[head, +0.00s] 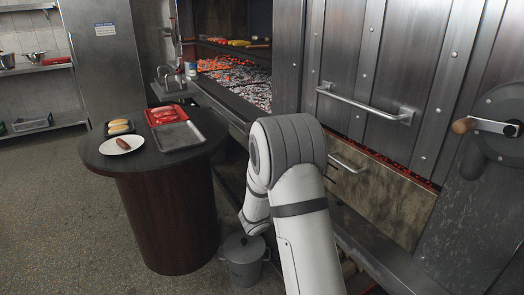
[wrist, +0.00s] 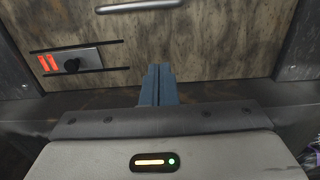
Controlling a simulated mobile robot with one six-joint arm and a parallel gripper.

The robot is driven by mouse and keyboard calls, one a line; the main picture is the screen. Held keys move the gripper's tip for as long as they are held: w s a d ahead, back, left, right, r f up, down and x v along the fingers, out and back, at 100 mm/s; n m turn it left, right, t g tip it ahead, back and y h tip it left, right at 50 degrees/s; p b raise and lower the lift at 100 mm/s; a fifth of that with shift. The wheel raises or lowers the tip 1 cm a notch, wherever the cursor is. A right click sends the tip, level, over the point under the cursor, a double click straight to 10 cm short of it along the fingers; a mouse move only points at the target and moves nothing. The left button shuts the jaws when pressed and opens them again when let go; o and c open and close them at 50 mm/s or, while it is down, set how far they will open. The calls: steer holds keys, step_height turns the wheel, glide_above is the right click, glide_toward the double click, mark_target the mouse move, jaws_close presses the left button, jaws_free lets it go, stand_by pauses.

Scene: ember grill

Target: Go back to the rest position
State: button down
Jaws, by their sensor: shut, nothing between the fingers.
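My gripper (wrist: 158,72) shows in the wrist view with its two blue-grey fingers pressed together and nothing between them. It faces the light tan drawer front (wrist: 215,50) of the grill, which has a metal handle (wrist: 138,6) above the fingers. In the head view my white and grey arm is folded in front of the grill, and my gripper is hidden behind it. I cannot tell whether the fingertips touch the drawer front.
A round dark table (head: 165,215) stands left of my arm, with a white plate (head: 108,149) holding a sausage, a red tray (head: 165,116) and a grey tray (head: 178,136). A lidded grey pot (head: 243,262) is on the floor. Glowing embers (head: 235,75) lie in the open grill. Floor is clear at left.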

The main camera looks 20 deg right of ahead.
steer(key=s+a+r+m+g+y+p, duration=0.2)
steer(key=s+r+m+g+y+p, duration=0.15)
steer(key=s+r+m, duration=0.35)
steer(key=s+a+r+m+g+y+p, duration=0.2)
steer(key=s+r+m+y+p, duration=0.25)
steer(key=s, duration=0.55)
steer(key=s+a+r+m+t+y+p, duration=0.2)
steer(key=s+a+r+m+y+p, duration=0.1)
steer(key=a, duration=0.5)
steer(key=s+a+r+m+t+y+p, duration=0.2)
steer(key=s+a+r+m+y+p, duration=0.2)
steer(key=a, duration=0.4)
steer(key=s+r+m+y, duration=0.1)
steer(key=m+y, duration=0.1)
steer(key=shift+s+r+y, duration=0.2)
steer(key=shift+r+y, duration=0.05)
steer(key=shift+y, duration=0.05)
